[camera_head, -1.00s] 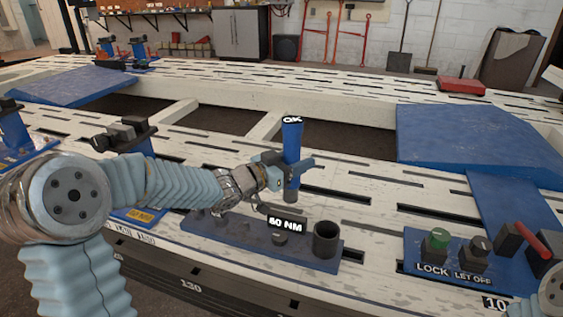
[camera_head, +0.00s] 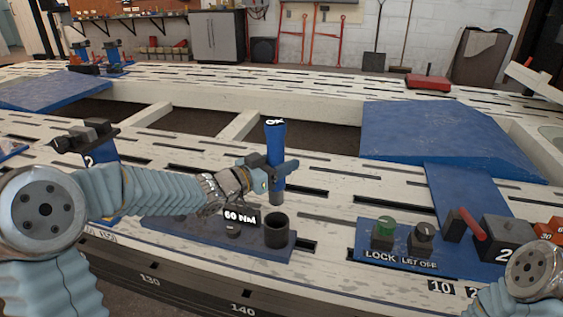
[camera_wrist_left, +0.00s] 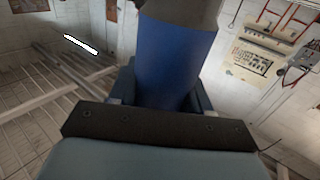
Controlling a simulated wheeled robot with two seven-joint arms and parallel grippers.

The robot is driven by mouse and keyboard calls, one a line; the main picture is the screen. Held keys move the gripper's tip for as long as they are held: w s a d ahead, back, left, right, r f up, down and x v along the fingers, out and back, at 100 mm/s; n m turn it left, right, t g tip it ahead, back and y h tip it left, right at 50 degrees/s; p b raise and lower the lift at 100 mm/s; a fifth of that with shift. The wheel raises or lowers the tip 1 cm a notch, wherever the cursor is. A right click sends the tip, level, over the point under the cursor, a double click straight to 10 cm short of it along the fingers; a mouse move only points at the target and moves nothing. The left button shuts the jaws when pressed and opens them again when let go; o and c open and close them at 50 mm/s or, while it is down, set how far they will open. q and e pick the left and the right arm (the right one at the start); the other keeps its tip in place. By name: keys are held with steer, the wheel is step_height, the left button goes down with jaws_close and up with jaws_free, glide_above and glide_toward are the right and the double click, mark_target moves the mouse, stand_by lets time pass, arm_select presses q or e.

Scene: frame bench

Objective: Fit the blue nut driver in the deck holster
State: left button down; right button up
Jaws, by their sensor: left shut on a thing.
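The blue nut driver (camera_head: 275,140) stands upright in my left gripper (camera_head: 271,177), with an "OK" label at its top. My left gripper is shut around its lower half. In the left wrist view the blue handle (camera_wrist_left: 173,65) fills the upper middle, between the fingers. The holster (camera_head: 277,233) is a dark, open-topped cup at the right end of a blue deck plate (camera_head: 180,228). The driver's grey lower tip shows just above the cup's rim in the head view, apart from it. Its exact depth over the cup is unclear. My right gripper is out of view.
Blue ramps (camera_head: 440,140) lie behind.

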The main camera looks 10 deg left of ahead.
mark_target(281, 188)
arm_select(q)
steer(key=shift+f+b, duration=2.1)
steer(key=shift+f, duration=0.7)
steer(key=shift+f+b, duration=0.85)
steer(key=shift+f, duration=0.3)
step_height(281, 188, down, 7)
steer(key=b, duration=0.5)
steer(key=shift+r, duration=0.15)
stand_by(1.7)
steer(key=shift+c, duration=2.1)
jaws_free()
steer(key=p+v, duration=0.2)
steer(key=v, duration=1.2)
